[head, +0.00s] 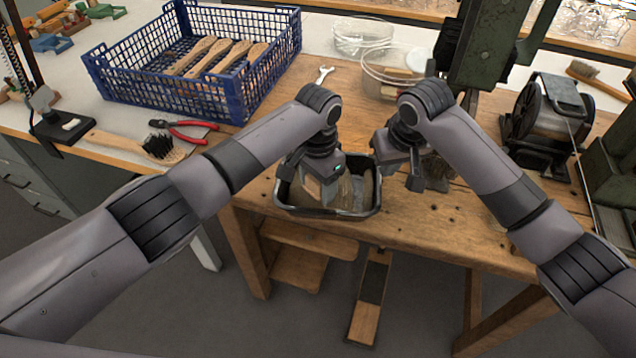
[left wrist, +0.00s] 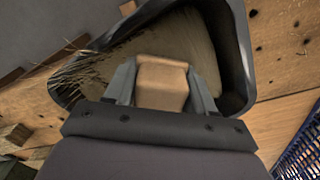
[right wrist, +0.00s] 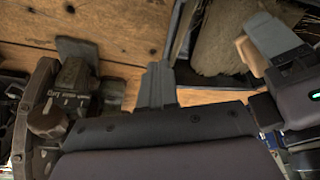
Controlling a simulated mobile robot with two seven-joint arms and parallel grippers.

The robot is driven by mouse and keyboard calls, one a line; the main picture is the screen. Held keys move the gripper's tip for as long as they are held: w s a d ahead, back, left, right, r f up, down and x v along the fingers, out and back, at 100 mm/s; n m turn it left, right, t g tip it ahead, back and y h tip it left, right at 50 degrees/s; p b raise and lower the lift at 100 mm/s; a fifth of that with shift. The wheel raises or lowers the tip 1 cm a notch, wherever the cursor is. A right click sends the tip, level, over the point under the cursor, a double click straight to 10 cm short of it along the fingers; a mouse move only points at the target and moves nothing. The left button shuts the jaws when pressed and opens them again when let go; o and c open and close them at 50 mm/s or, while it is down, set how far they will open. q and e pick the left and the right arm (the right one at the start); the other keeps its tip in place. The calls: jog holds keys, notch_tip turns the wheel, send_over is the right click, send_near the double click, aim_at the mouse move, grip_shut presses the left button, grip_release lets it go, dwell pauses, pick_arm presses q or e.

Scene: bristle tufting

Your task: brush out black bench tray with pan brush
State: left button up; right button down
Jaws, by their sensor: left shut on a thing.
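The black bench tray (head: 343,213) sits at the front edge of the wooden bench, with straw-coloured fibres inside; its dark rim also shows in the left wrist view (left wrist: 238,62). My left gripper (head: 318,186) is low over the tray, shut on a pale wooden block (left wrist: 162,84), apparently the pan brush's handle. The block also shows in the head view (head: 310,189). Any bristles under it are hidden, so I cannot tell whether they touch the tray floor. My right gripper (right wrist: 158,86) is empty, its fingers together, over the bench just right of the tray.
A blue crate (head: 160,103) with wooden brush handles stands back left. A black-bristled brush (head: 120,143) and red pliers (head: 190,132) lie left. A spanner (head: 325,74) and clear tubs (head: 385,88) lie behind. A green machine (head: 490,45) and black winder (head: 545,125) stand right.

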aim_at(316, 206)
jog(key=shift+f, duration=0.95)
pick_arm(q)
jog(key=shift+f, duration=1)
jog(key=shift+r, duration=0.1)
jog(key=shift+s, duration=0.1)
jog(key=shift+s+a, duration=0.15)
jog(key=shift+s, duration=1.6)
jog(key=shift+d, duration=0.9)
jog(key=shift+w+d, duration=0.15)
jog(key=shift+w, duration=1.6)
jog(key=shift+s+f, duration=0.15)
jog(key=shift+f, duration=0.1)
